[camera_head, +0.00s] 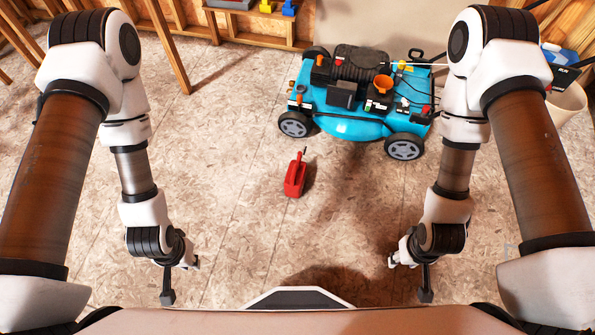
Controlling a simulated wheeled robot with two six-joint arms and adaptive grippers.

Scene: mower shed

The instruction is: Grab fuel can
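A red fuel can (294,179) stands on the chipboard floor near the middle of the head view, with a dark spout at its top. My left gripper (182,281) hangs at the lower left, well apart from the can. My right gripper (407,278) hangs at the lower right, also apart from the can. Both are seen from above, and the gaps between their fingers are hard to judge. No object shows in either one.
A blue lawn mower (350,128) with an orange funnel (383,83) on it stands just behind the can. A wooden shelf (258,27) is at the back wall. A pale bin (567,100) is at the right. The floor around the can's front and left is clear.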

